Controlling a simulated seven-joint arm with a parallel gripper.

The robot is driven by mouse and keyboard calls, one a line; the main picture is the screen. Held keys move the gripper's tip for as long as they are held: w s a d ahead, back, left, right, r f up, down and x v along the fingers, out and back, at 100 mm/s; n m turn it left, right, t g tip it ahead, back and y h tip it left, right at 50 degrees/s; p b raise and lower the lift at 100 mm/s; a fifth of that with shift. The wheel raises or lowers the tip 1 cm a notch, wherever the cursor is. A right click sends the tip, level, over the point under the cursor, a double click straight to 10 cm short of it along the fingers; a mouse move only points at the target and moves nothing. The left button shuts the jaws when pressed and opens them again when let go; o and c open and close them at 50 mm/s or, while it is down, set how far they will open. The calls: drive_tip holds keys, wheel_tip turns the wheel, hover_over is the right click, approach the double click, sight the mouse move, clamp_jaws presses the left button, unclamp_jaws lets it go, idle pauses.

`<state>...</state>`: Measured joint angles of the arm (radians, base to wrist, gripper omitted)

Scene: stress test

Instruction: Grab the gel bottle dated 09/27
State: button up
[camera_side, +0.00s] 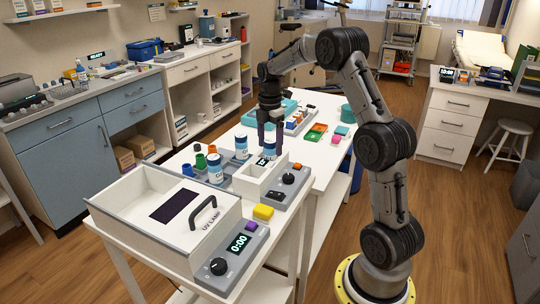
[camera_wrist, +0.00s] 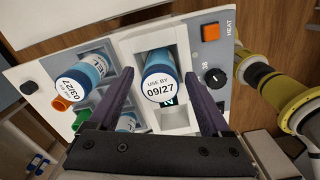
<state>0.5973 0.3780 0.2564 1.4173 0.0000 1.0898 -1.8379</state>
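The gel bottle dated 09/27 (camera_wrist: 160,84), blue with a white top labelled "USE BY 09/27", stands in the opening of a white heater box (camera_wrist: 205,30) in the wrist view. My gripper (camera_wrist: 160,74) is open, with one dark finger on each side of the bottle and a visible gap at both sides. In the side view my gripper (camera_side: 270,140) points down over the white box (camera_side: 248,187), its fingers partly hiding the bottle (camera_side: 269,150). A similar bottle marked 03/27 (camera_wrist: 78,84) stands to the left, and another bottle (camera_wrist: 128,122) is partly hidden by my left finger.
Two blue-white bottles (camera_side: 215,169) and coloured cups (camera_side: 200,161) stand left of the heater box. The box's knob (camera_wrist: 215,77) and orange switch (camera_wrist: 210,31) are to the right of the opening.

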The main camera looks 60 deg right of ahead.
clamp_jaws()
